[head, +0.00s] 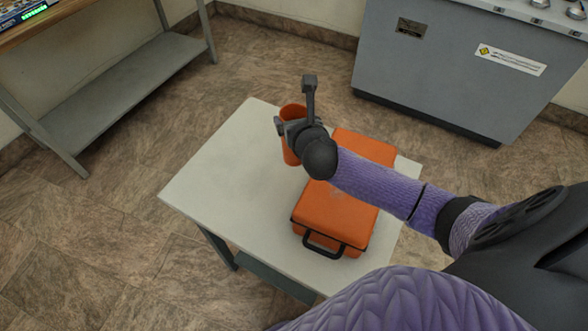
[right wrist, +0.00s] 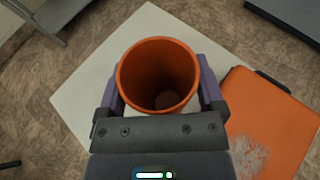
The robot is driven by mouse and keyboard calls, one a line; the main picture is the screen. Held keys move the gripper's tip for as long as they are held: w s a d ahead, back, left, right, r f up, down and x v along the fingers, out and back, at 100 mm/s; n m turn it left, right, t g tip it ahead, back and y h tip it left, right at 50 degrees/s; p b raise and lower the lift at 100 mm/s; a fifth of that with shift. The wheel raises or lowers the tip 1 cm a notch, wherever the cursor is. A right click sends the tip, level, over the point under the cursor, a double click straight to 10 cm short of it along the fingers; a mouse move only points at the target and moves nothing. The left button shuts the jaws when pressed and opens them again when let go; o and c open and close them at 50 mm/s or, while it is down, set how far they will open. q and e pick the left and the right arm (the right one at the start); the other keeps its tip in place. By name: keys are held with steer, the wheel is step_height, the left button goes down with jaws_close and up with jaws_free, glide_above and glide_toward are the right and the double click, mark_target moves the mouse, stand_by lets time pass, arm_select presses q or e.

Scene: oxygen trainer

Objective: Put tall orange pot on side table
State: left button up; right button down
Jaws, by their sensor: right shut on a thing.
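The tall orange pot (head: 291,150) is over the white side table in the head view, left of the orange case. In the right wrist view the orange pot (right wrist: 157,78) is upright, with its open mouth facing the camera and its inside empty. My right gripper (head: 290,127) is shut on the pot, with one finger on each side of it, as the right wrist view (right wrist: 158,95) shows. The side table (head: 225,175) has bare top around the pot. I cannot tell whether the pot's base touches the tabletop. My left gripper is not in view.
An orange case (head: 335,212) with a black handle lies on the right part of the table, close to the pot. The table's left part is clear. A grey cabinet (head: 450,75) stands behind, and a grey shelved bench (head: 110,90) stands at the left.

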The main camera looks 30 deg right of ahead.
step_height(320, 180, down, 10)
steer(key=b, duration=0.5)
steer(key=shift+r, duration=0.2)
steer(key=shift+f, duration=0.15)
steer(key=shift+r, duration=0.2)
jaws_free()
steer(key=shift+s+r, duration=0.1)
steer(key=p+v, duration=0.4)
steer(key=v, duration=0.7)
steer(key=shift+s+a, duration=0.15)
steer(key=shift+s+r, duration=0.1)
steer(key=shift+s, duration=0.2)
